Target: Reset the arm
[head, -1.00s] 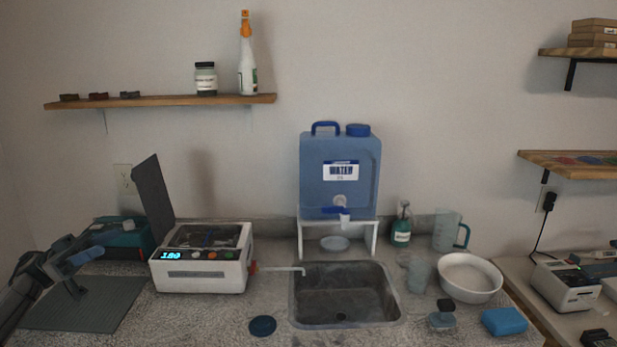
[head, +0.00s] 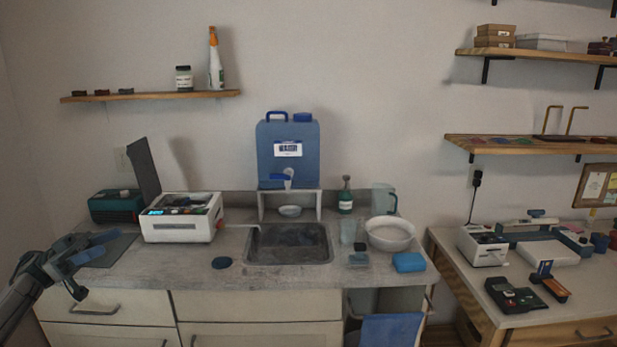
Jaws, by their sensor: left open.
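My left gripper (head: 92,262) is at the left of the head view, in front of the counter's left front edge, near the grey mat (head: 112,248). Its fingers are apart and I see nothing between them. Part of the mat is hidden behind the gripper. My right gripper does not show.
The counter (head: 190,258) holds a white machine with its lid up (head: 182,218), a sink (head: 288,244), a blue water container (head: 288,152) on a stand, a white bowl (head: 390,236) and a blue sponge-like block (head: 408,262). A second table (head: 500,318) stands at right.

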